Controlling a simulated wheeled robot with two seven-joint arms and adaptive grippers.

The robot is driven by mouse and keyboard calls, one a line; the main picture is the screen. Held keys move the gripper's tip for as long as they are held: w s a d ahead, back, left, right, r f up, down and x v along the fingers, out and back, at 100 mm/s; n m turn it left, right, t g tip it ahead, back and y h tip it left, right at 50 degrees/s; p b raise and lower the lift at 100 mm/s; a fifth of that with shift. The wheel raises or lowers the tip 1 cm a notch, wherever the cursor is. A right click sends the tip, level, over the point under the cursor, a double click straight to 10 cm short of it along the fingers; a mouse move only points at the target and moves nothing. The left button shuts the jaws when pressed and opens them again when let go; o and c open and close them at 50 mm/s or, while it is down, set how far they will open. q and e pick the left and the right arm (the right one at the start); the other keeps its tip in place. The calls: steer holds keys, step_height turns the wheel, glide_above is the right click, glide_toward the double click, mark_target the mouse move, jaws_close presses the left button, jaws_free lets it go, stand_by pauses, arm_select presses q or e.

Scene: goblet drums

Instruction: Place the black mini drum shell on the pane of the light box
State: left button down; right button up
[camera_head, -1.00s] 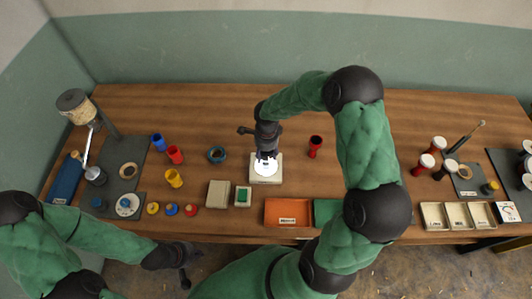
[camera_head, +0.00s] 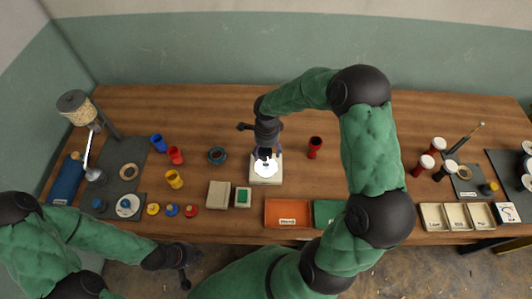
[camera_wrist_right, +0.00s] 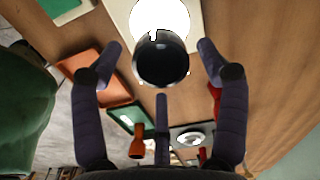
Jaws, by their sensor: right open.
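The light box (camera_head: 265,179) is a cream square box with a brightly glowing round pane, in the middle of the table; its pane (camera_wrist_right: 160,14) glows white in the right wrist view. The black mini drum shell (camera_wrist_right: 162,62) is a dark, glossy cup at the pane, overlapping its edge in that view; its foot is hidden, so contact is hard to judge. My right gripper (camera_head: 266,148) is over the light box. Its fingers (camera_wrist_right: 162,68) are spread around the shell, with gaps on both sides. My left gripper (camera_head: 184,272) hangs off the table's front edge, its fingers unclear.
A red shell (camera_head: 315,147) stands right of the light box. A beige block (camera_head: 219,194) and a small green-topped box (camera_head: 243,196) lie to its left. An orange tray (camera_head: 287,212) and a green tray (camera_head: 328,210) lie in front. The table behind is clear.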

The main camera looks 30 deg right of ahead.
step_height(320, 180, up, 9)
steer(key=shift+r+p, duration=0.15)
steer(key=shift+p, duration=0.2)
